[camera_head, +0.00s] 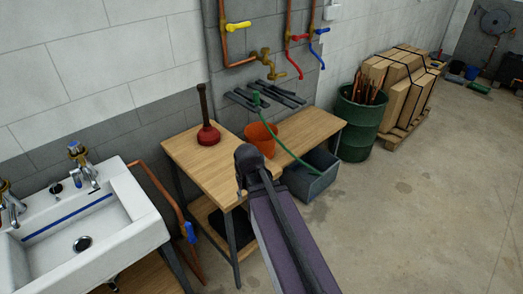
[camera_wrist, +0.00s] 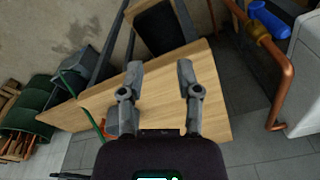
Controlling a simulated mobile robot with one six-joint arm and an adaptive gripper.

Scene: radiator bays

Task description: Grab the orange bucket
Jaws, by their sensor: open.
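In the head view the dark end of my arm is in front of the bucket's lower side, and the fingers are hard to make out. In the wrist view my gripper (camera_wrist: 158,72) is open and empty, its fingers above the tabletop (camera_wrist: 208,100). Only a small reddish patch shows by the left finger there; I cannot tell whether it is the bucket.
A red plunger (camera_head: 208,134) stands on the table left of the bucket. Dark bars (camera_head: 264,94) and pipes with valves (camera_head: 240,27) are on the wall behind. A grey tub (camera_head: 311,176), a green barrel (camera_head: 358,125) and a sink (camera_head: 95,225) flank the table. Floor is clear at right.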

